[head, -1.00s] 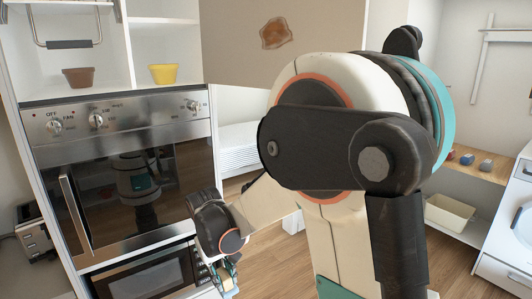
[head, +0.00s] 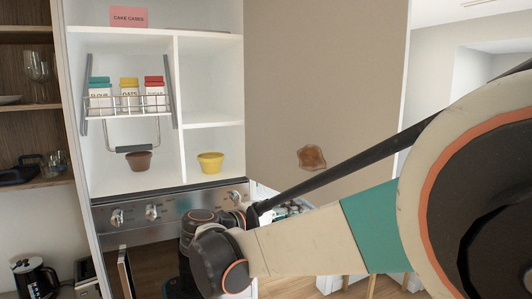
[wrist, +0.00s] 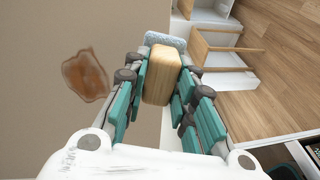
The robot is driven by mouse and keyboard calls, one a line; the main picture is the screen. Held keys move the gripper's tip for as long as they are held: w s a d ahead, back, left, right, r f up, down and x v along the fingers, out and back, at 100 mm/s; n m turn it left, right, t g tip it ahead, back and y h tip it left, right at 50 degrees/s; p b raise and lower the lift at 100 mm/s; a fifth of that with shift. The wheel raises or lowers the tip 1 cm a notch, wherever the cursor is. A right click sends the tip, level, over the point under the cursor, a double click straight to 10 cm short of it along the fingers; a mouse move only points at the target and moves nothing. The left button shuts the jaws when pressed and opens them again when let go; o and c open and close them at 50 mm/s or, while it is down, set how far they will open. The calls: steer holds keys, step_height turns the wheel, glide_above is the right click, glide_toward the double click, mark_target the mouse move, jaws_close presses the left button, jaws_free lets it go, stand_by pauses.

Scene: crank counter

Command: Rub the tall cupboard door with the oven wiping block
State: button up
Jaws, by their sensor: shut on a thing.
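The tall cupboard door (head: 325,75) is a beige panel standing open right of the white shelves in the head view. It bears a brown stain (head: 312,157) low down. In the wrist view the door (wrist: 60,140) fills the left side, with the stain (wrist: 86,75) left of my gripper (wrist: 163,82). My gripper is shut on the wiping block (wrist: 161,75), a wooden block with a pale blue pad at its far end. The pad is close to the door's edge; I cannot tell whether it touches. In the head view my arm mostly hides the gripper and block.
The oven panel (head: 150,212) with knobs lies below the shelves. Open floor shows at right in the wrist view (wrist: 260,80).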

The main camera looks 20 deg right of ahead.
step_height(320, 180, up, 11)
steer(key=a+t+h+p, duration=0.1)
steer(key=p, duration=0.2)
steer(key=shift+r+p+x, duration=0.15)
steer(key=shift+x, duration=1.3)
steer(key=shift+r+p+x, duration=0.1)
steer(key=shift+p+x, duration=0.05)
steer(key=shift+x, duration=1.25)
steer(key=shift+x, duration=1)
steer(key=shift+w+a+b, duration=0.4)
steer(key=shift+w+a, duration=0.05)
steer(key=shift+w, duration=1.45)
steer(key=shift+w+a+b, duration=0.45)
steer(key=shift+w, duration=1.5)
steer(key=shift+w+a+b, duration=0.4)
steer(key=shift+w+a, duration=0.1)
steer(key=shift+w, duration=1.4)
steer(key=shift+s+d, duration=1.9)
steer(key=shift+s, duration=3.5)
steer(key=shift+w+a+f+b, duration=0.1)
steer(key=shift+w+a+b, duration=0.2)
steer(key=shift+w, duration=0.95)
steer(key=shift+w+a+r+b, duration=0.1)
steer(key=shift+w+a+b, duration=0.2)
steer(key=shift+w, duration=1)
steer(key=shift+w+a+f+b, duration=0.1)
steer(key=shift+w+a+b, duration=0.2)
steer(key=shift+w, duration=0.95)
